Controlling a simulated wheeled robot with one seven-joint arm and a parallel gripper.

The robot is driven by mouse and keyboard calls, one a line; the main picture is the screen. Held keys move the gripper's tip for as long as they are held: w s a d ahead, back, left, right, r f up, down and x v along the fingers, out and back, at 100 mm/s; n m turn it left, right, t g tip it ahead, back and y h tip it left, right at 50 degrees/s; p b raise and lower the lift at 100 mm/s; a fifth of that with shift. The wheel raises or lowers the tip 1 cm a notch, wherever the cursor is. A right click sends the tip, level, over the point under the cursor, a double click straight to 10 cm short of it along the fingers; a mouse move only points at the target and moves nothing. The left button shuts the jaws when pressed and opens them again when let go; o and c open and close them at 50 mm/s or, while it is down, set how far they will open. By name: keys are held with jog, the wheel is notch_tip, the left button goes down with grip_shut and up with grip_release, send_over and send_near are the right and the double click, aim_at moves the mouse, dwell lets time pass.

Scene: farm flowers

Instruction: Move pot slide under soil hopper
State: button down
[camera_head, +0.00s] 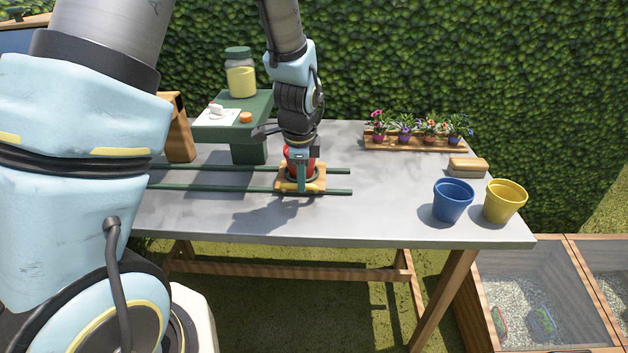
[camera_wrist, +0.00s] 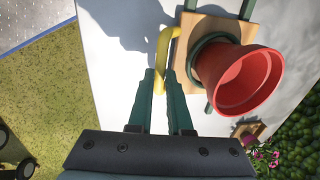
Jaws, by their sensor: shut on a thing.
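The pot slide (camera_head: 316,186) is a small wooden platform on two dark green rails, at the rails' right end in the head view. A red pot (camera_head: 292,162) stands upright in its ring; the pot also shows in the wrist view (camera_wrist: 240,80). My gripper (camera_head: 301,184) is beside the pot at the slide's front edge. In the wrist view its green fingers (camera_wrist: 162,76) are closed at the slide's yellow handle (camera_wrist: 164,46). A wooden upright (camera_head: 180,130) stands at the left; I cannot tell if it belongs to the soil hopper, as my arm hides that area.
A green stand (camera_head: 250,140) behind the rails holds a yellow jar (camera_head: 240,78) and small items. Blue (camera_head: 453,202) and yellow (camera_head: 505,203) pots stand at the right. A flower tray (camera_head: 415,144) is at the back. The rails' visible middle stretch is clear.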

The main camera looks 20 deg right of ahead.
aim_at(285, 185)
jog(key=shift+w+a, duration=0.3)
jog(key=shift+a, duration=0.3)
jog(key=shift+w+a, duration=0.25)
jog(key=shift+a, duration=0.4)
jog(key=shift+w+a, duration=0.3)
jog(key=shift+a, duration=0.3)
jog(key=c, duration=0.8)
grip_release()
jog(key=shift+c, duration=0.2)
notch_tip(285, 185, up, 11)
jog(key=s+b, duration=0.1)
jog(key=s, duration=0.1)
jog(key=shift+a+f, duration=0.2)
jog(key=shift+a, duration=0.2)
jog(key=shift+w, duration=0.1)
